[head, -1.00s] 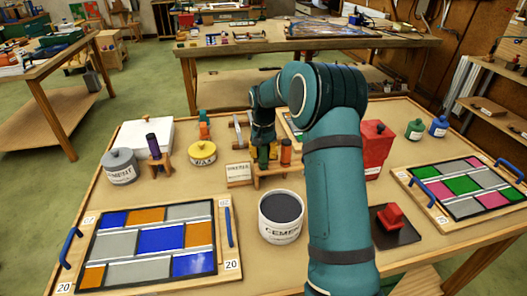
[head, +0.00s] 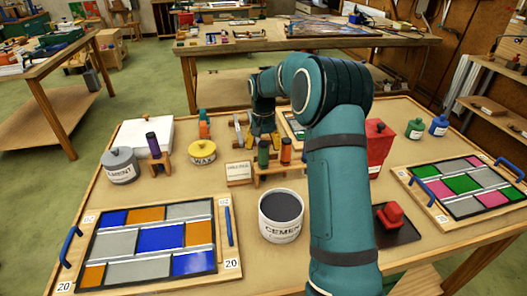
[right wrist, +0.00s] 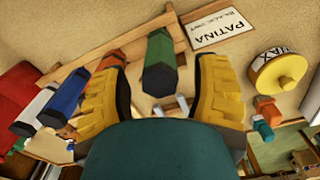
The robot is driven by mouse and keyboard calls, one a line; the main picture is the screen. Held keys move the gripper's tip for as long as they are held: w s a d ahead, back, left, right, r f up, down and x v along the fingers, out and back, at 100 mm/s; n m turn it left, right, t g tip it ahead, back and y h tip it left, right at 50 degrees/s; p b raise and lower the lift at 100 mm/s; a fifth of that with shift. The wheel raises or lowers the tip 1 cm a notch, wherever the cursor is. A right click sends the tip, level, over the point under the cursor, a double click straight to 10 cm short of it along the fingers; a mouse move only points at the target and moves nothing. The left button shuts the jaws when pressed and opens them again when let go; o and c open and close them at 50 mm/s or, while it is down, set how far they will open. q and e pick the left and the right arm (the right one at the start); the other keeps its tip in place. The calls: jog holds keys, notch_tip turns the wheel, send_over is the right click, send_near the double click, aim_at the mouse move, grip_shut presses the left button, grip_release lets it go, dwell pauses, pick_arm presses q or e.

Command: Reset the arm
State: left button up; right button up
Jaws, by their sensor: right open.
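My right arm reaches from the bottom right over the table in the head view. Its right gripper (head: 263,137) is just behind and above the green-handled tool (head: 263,153). The right wrist view shows the gripper's two yellow fingers (right wrist: 160,70) wide apart, with the green handle (right wrist: 158,62) showing in the gap between them, not clasped. The green handle stands in a wooden rack (head: 270,179) beside an orange-handled tool (head: 286,150). The PATINA card (head: 238,172) is left of the rack. My left gripper is not in view.
An open cement tub (head: 281,216) stands in front of the rack. A yellow wax tin (head: 202,152) and a lidded cement pot (head: 119,166) stand left. Panels lie at the front left (head: 234,250) and right (head: 408,181). A red container (head: 378,146) is right of my arm.

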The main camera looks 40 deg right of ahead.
notch_tip(320, 180, up, 9)
jog(key=shift+f, duration=0.1)
jog(key=shift+s, duration=0.1)
dwell(0.3)
